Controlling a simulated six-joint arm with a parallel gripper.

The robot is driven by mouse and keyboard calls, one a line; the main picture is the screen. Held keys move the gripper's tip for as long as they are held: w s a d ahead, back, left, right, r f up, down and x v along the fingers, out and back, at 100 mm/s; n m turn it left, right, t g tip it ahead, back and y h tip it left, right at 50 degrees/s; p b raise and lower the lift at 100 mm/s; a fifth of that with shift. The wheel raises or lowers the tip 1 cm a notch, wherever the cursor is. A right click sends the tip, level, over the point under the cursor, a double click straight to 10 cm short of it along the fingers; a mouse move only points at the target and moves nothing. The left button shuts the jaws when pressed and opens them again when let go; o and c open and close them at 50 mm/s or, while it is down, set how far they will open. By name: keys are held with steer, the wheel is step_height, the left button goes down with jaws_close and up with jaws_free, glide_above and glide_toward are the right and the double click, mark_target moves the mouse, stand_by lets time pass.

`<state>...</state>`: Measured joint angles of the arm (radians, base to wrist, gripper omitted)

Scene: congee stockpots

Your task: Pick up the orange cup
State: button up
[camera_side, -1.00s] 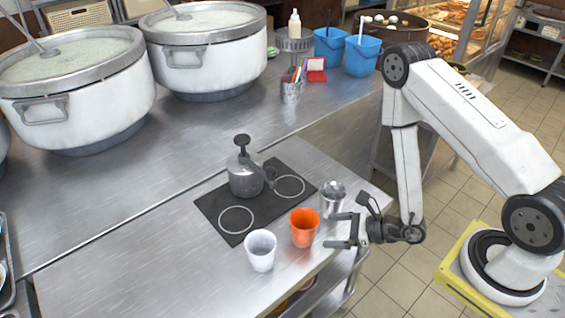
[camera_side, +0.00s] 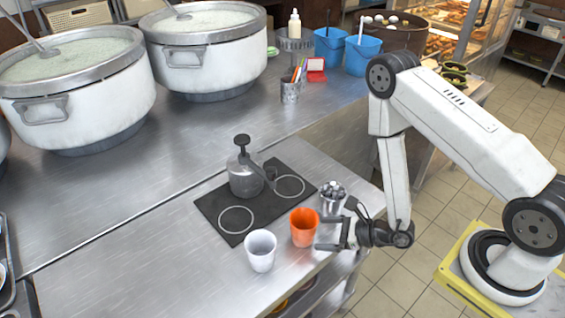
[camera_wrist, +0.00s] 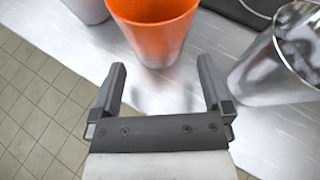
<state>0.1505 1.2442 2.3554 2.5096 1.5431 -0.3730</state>
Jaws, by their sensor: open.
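The orange cup (camera_side: 304,228) stands upright on the steel counter, between a white cup and a metal cup. My gripper (camera_side: 328,232) is open and empty, just to the right of the orange cup, with its fingers pointing at it. In the wrist view the orange cup (camera_wrist: 158,30) is straight ahead, beyond the two spread fingertips of my gripper (camera_wrist: 162,70). The cup is not between the fingers. A strip of bare counter shows between them. The cup's top is cut off in the wrist view.
The white cup (camera_side: 261,251) stands left of the orange cup. The metal cup (camera_side: 332,198) stands close on the right, near one finger; it also shows in the wrist view (camera_wrist: 275,70). A grey pump pot (camera_side: 246,178) stands on a black mat (camera_side: 207,206) behind. The counter's front edge is near.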

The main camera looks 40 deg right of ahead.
mark_target(307, 232)
steer(key=shift+w+a, duration=0.1)
steer(key=shift+w, duration=0.05)
steer(key=shift+x, duration=2.45)
steer(key=shift+a+r, duration=0.1)
steer(key=c, duration=0.9)
steer(key=shift+r, duration=0.2)
steer(key=shift+r, duration=4.85)
